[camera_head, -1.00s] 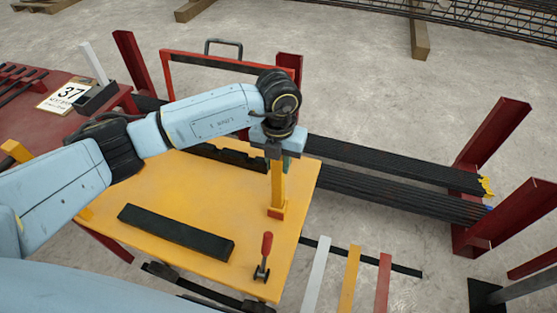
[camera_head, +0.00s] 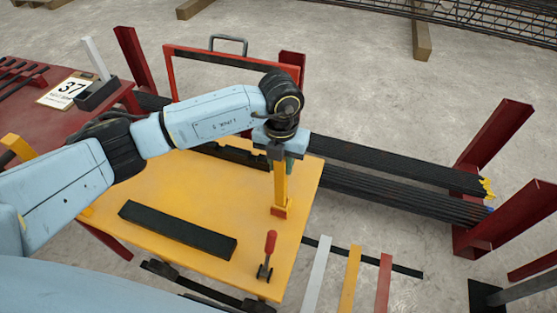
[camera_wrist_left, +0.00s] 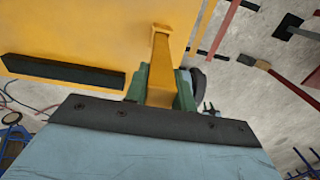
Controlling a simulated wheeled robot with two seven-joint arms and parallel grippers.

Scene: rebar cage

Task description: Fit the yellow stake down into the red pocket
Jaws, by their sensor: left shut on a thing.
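My left gripper (camera_head: 280,157) points down over the right edge of the yellow table and is shut on the upper part of the upright yellow stake (camera_head: 281,184). The stake's lower end meets the small red pocket (camera_head: 282,212) on the table top; I cannot tell how deep it sits. In the left wrist view, the stake (camera_wrist_left: 160,68) runs from between the green fingers (camera_wrist_left: 159,92) towards the table, and the pocket is hidden behind it. My right gripper is not in view.
On the yellow table (camera_head: 180,185) lie a dark bar (camera_head: 177,229) and a red-handled toggle clamp (camera_head: 267,254), in front of the pocket. Black rebar bundles (camera_head: 400,190) lie beyond the right edge between red posts (camera_head: 495,135). A red table (camera_head: 35,115) stands left.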

